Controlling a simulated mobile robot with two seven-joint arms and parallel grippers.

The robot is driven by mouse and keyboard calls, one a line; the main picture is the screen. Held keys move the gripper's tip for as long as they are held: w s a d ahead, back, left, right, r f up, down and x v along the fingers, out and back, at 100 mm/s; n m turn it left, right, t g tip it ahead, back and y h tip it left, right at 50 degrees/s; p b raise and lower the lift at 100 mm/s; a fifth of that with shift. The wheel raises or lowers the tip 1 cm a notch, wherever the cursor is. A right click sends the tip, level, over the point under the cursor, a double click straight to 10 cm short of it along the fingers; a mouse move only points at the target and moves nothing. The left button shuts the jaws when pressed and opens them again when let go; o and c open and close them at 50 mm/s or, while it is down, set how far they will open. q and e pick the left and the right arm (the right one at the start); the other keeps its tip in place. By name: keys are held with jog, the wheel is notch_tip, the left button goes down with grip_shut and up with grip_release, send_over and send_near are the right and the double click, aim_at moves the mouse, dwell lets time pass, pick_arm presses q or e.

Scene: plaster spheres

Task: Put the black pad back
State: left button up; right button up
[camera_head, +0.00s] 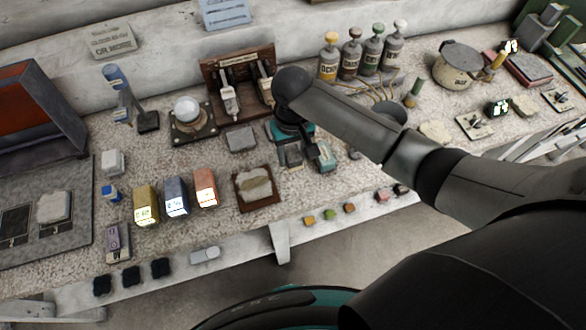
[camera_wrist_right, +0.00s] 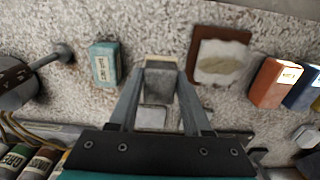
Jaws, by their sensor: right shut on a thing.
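My right gripper (camera_wrist_right: 160,80) is shut on a small block-like pad (camera_wrist_right: 160,84), taken to be the black pad. It looks dark grey, with a pale strip along one end. In the head view my right gripper (camera_head: 293,152) is low over the worktop, between the teal block (camera_head: 323,157) and the brown tray (camera_head: 242,207). The teal block also shows in the right wrist view (camera_wrist_right: 103,64), left of the fingers and apart from them. I cannot tell whether the held pad touches the worktop. My left gripper is not in view.
Several dark squares, one here (camera_head: 131,275), lie on the front ledge, with small coloured blocks (camera_head: 330,214) further right. Gold, blue and orange blocks (camera_head: 205,187) stand left of the tray. A grey block (camera_head: 240,138) lies behind it. Bottles (camera_head: 350,55) stand at the back.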

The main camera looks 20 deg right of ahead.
aim_at(293, 176)
notch_tip(293, 176, down, 6)
jog(key=shift+f+b, duration=0.15)
jog(key=shift+b, duration=0.5)
jog(key=shift+f, duration=0.1)
jog(key=shift+f, duration=0.1)
jog(key=o, duration=1.2)
notch_tip(293, 176, up, 12)
jog(key=p, duration=0.2)
jog(key=shift+r+p, duration=0.2)
jog(key=shift+p, duration=0.15)
